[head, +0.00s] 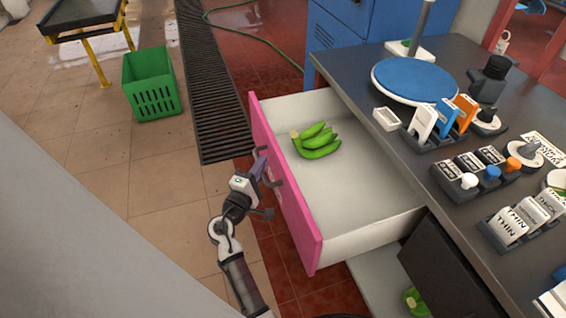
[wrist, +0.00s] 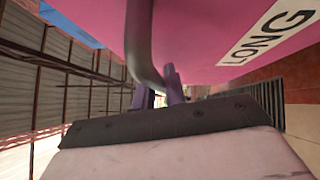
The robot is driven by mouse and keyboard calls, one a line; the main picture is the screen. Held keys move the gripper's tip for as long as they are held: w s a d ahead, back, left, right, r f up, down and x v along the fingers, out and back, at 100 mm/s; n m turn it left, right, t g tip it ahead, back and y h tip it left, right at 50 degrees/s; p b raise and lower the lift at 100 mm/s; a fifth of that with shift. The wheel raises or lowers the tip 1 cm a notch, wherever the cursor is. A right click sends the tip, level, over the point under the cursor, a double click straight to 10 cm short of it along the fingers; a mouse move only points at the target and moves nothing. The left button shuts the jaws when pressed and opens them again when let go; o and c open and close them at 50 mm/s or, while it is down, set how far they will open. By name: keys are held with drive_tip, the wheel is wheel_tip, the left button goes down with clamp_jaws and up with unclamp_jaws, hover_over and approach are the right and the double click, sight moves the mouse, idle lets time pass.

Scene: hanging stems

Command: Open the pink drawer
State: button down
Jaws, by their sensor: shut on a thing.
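The pink drawer (head: 285,190) stands pulled well out from under the dark counter. Its white inside shows, with a bunch of green bananas (head: 317,141) lying in it. My gripper (head: 260,167) is at the outer side of the pink front, shut on the grey handle (head: 273,172). In the wrist view the handle (wrist: 142,50) runs down to the purple fingers (wrist: 160,92), below the pink front (wrist: 205,35) with its "LONG" label (wrist: 268,38). The exact contact of the fingertips is partly hidden.
The dark counter (head: 345,68) on the right carries a blue round plate (head: 415,80) and several label blocks. A green crate (head: 151,84) stands on the tiled floor at the upper left. A floor grate (head: 212,95) runs left of the drawer. Tiled floor left of my arm is clear.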

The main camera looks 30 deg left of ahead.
drive_tip(key=shift+s+a, duration=1.3)
drive_tip(key=shift+s, duration=0.3)
drive_tip(key=c, duration=1.5)
unclamp_jaws()
drive_tip(key=shift+o, duration=0.2)
drive_tip(key=shift+b, duration=0.3)
drive_tip(key=s+d+f+b, duration=0.1)
drive_tip(key=s+d+b, duration=0.1)
drive_tip(key=s, duration=1.1)
drive_tip(key=shift+s+f+b, duration=0.25)
drive_tip(key=shift+f+b, duration=0.05)
drive_tip(key=shift+f, duration=0.1)
